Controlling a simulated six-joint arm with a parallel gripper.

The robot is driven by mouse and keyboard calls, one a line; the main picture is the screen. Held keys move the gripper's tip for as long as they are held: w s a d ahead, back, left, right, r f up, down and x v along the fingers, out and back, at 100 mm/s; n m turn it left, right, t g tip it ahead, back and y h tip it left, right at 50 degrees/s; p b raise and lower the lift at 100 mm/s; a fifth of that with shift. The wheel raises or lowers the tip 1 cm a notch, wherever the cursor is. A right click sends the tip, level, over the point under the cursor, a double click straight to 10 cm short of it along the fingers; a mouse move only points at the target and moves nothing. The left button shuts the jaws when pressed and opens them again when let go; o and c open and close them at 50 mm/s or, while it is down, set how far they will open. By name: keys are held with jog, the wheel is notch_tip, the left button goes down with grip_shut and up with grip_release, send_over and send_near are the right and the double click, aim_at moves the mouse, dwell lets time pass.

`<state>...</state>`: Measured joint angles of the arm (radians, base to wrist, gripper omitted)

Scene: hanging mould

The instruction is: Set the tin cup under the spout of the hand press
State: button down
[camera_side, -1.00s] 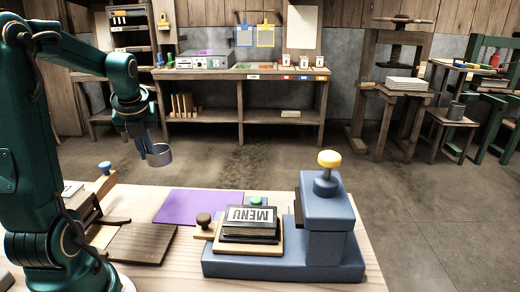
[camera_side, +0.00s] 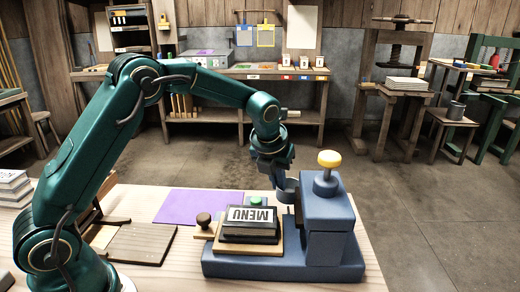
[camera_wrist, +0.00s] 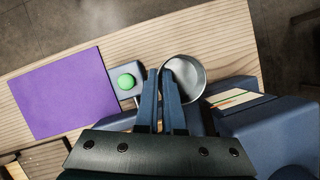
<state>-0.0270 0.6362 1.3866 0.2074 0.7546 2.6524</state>
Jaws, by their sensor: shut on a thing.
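The tin cup (camera_side: 286,190) is a grey round cup, held beside the left of the hand press's blue column (camera_side: 325,214), partly hidden by it. In the wrist view the cup (camera_wrist: 187,80) is seen from above, its open mouth up and apparently empty. My gripper (camera_wrist: 161,80) is shut on the left side of the cup's rim. In the side view my gripper (camera_side: 278,172) points down behind the press. I cannot make out a spout. Whether the cup touches anything below is unclear.
A MENU block (camera_side: 250,222) sits on the press base, with a brown knob (camera_side: 203,219) at its left. A green knob (camera_wrist: 126,81) is left of my jaws. A purple sheet (camera_side: 198,206) lies flat on the table. A brown slatted board (camera_side: 140,244) lies further left.

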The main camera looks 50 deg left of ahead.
jog(key=shift+f, duration=3.15)
jog(key=shift+f, duration=0.1)
jog(key=c, duration=1.4)
grip_release()
jog(key=shift+o, duration=0.4)
